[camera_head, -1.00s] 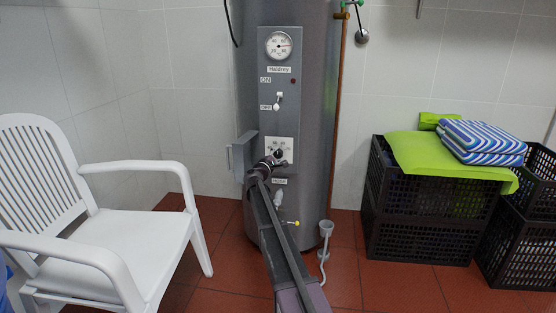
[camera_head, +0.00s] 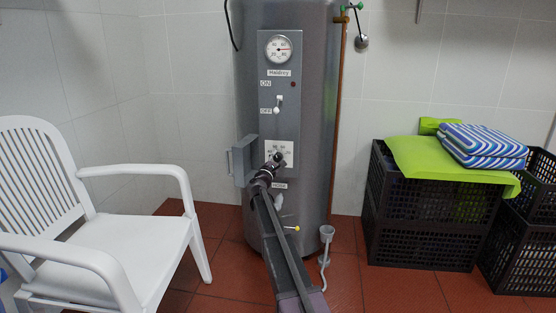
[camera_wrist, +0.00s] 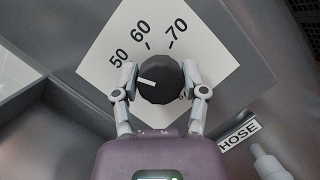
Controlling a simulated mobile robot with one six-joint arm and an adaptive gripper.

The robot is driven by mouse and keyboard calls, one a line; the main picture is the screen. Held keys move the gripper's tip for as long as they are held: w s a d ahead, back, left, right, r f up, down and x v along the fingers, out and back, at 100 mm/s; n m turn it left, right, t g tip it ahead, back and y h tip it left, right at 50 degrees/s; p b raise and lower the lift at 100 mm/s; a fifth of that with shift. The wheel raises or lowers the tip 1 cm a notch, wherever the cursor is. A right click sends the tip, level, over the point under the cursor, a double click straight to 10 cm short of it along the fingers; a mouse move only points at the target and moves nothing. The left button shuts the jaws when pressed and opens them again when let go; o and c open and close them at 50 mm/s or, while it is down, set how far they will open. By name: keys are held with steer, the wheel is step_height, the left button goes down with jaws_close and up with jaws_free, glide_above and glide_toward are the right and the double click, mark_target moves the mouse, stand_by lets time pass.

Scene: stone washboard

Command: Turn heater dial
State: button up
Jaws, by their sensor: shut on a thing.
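The heater (camera_head: 312,120) is a tall grey cylinder with a grey control panel. Its dial (camera_wrist: 160,80) is a black round knob with a white pointer mark, on a white plate (camera_wrist: 215,60) marked 50, 60 and 70. In the head view my gripper (camera_head: 274,162) is at the plate and partly hides the dial.
An open panel door (camera_head: 243,160) stands left of the plate. A gauge (camera_head: 279,48) and a switch (camera_head: 278,104) are above. A white chair (camera_head: 130,235) stands left, black crates (camera_head: 425,235) right. A HOSE label (camera_wrist: 238,132) is below the plate.

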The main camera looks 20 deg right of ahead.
steer(key=o, duration=1.1)
steer(key=shift+w, duration=0.1)
steer(key=shift+o, duration=0.2)
steer(key=shift+m, duration=0.4)
